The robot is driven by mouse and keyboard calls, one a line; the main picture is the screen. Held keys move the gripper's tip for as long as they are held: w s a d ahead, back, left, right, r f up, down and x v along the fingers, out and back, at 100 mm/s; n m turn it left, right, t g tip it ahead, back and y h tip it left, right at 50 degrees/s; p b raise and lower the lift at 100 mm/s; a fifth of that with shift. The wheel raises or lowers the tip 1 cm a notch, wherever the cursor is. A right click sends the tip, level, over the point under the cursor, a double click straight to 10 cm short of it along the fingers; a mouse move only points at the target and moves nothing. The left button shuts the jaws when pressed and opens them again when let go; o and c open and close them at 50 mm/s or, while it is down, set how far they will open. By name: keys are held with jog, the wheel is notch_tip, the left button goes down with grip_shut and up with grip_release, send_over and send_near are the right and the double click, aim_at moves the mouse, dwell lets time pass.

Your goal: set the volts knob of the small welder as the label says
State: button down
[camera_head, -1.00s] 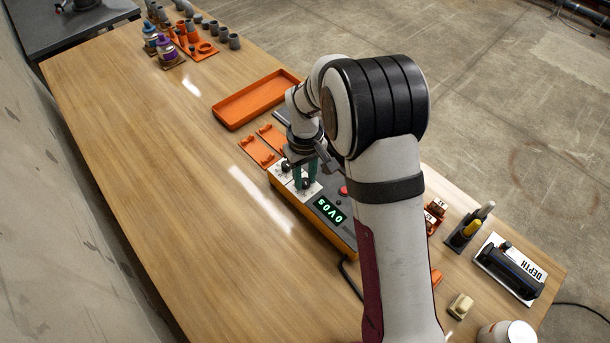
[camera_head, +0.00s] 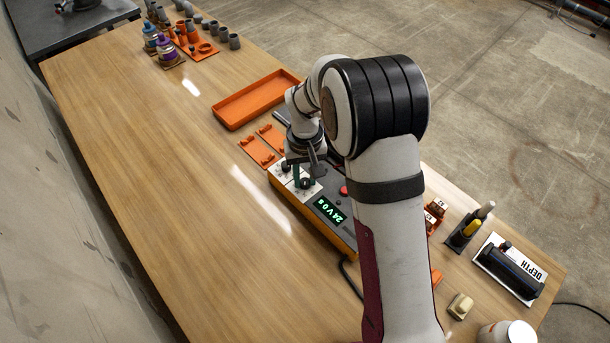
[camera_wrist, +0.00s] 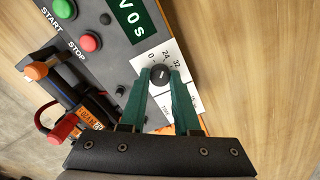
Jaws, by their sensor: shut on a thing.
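The small welder (camera_head: 337,231) is an orange and grey box with a white dial panel and a green display (camera_head: 330,209). The display reads 24 V 0 s in the head view; only its V 0 s end shows in the wrist view. My gripper (camera_head: 304,180) has green fingers shut on a round black knob (camera_wrist: 160,75). Marks 0, 24 and 32 stand around this knob in the wrist view. A second dark knob (camera_head: 285,166) is on the same panel. I cannot make out a label giving the volts setting.
Green start (camera_wrist: 63,9) and red stop (camera_wrist: 89,42) buttons sit beside the display. Orange holders (camera_head: 257,152) and an orange tray (camera_head: 255,99) lie beyond the welder. The table left of the welder is clear.

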aim_at(305, 181)
jog(key=c, duration=0.6)
grip_release()
notch_tip(305, 181, up, 16)
jog(key=shift+f, duration=0.1)
jog(key=s+d+r+m, duration=0.35)
jog(key=s+d, duration=0.25)
jog(key=s, duration=0.5)
jog(key=s+d+f+m, duration=0.1)
jog(key=s, duration=0.4)
jog(key=s+f+m+y, duration=0.1)
jog(key=s+m, duration=0.1)
jog(key=s, duration=0.4)
jog(key=s+d+f+m, duration=0.1)
jog(key=s+f, duration=0.1)
jog(key=s, duration=0.4)
jog(key=shift+s+d+m+y, duration=0.15)
jog(key=shift+d+m+y, duration=0.15)
jog(key=shift+m+y, duration=0.1)
